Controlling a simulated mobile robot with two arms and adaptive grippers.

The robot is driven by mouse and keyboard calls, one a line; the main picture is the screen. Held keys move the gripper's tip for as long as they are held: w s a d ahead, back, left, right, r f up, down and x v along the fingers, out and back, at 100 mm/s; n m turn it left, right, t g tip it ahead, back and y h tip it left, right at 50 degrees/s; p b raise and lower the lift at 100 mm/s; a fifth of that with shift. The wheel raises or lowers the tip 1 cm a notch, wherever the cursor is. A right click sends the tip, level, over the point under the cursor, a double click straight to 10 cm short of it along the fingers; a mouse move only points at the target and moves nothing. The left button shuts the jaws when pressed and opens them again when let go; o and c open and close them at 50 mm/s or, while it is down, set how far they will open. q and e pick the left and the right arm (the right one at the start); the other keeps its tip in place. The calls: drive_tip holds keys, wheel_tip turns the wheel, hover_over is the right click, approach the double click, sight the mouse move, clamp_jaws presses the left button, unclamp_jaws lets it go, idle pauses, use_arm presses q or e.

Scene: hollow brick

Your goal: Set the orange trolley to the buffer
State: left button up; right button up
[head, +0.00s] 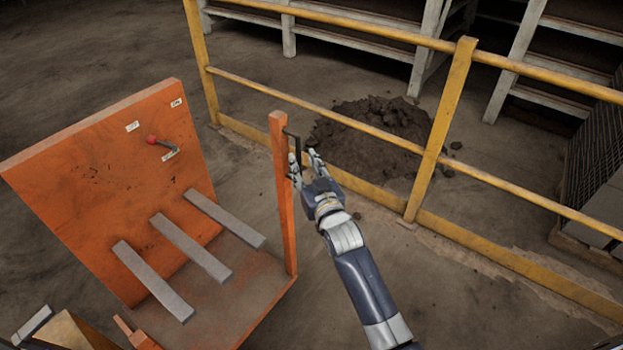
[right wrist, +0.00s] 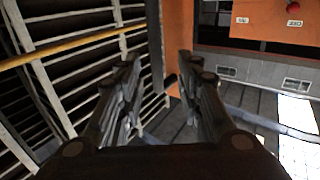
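The orange trolley (head: 105,190) stands at the left in the head view, with a tall back panel, a red-knobbed lever (head: 153,141) and three grey bars (head: 190,247) over its deck. An upright orange post (head: 283,200) at its right side carries a dark handle (head: 297,145). My right gripper (head: 303,158) is open at this handle, its fingers apart. In the right wrist view the dark handle (right wrist: 155,50) and orange post show beyond and between the open fingers (right wrist: 165,85). Whether they touch the handle I cannot tell. My left gripper is not in view. I cannot identify the buffer.
A yellow railing (head: 440,130) runs behind the trolley and the gripper. A heap of dark soil (head: 375,125) lies beyond it, with pale racks (head: 360,40) further back. Grey blocks (head: 603,210) stand at the right edge. The floor at the lower right is clear.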

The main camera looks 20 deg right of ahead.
drive_tip(key=s, duration=0.6)
drive_tip(key=shift+d, duration=0.15)
drive_tip(key=s+f+g, duration=0.3)
drive_tip(key=s+f, duration=0.2)
drive_tip(key=f, duration=0.7)
drive_tip(key=s+f+n+g, duration=0.15)
drive_tip(key=s+f, duration=0.25)
drive_tip(key=f, duration=0.7)
drive_tip(key=s+f+m+g, duration=0.1)
drive_tip(key=s+f+g, duration=0.35)
drive_tip(key=f, duration=0.75)
drive_tip(key=s+d+f+g, duration=0.2)
drive_tip(key=s+f, duration=0.6)
drive_tip(key=s, duration=0.2)
drive_tip(key=s+d+f+g, duration=0.1)
drive_tip(key=s+f+g, duration=0.1)
drive_tip(key=s+f, duration=0.7)
drive_tip(key=s+d+f+g, duration=0.2)
drive_tip(key=s, duration=0.8)
drive_tip(key=s+d+f+n+g+h, duration=0.1)
drive_tip(key=s+d+f+g, duration=0.1)
drive_tip(key=s, duration=0.8)
drive_tip(key=shift+d+f, duration=0.15)
drive_tip(key=shift+f, duration=0.05)
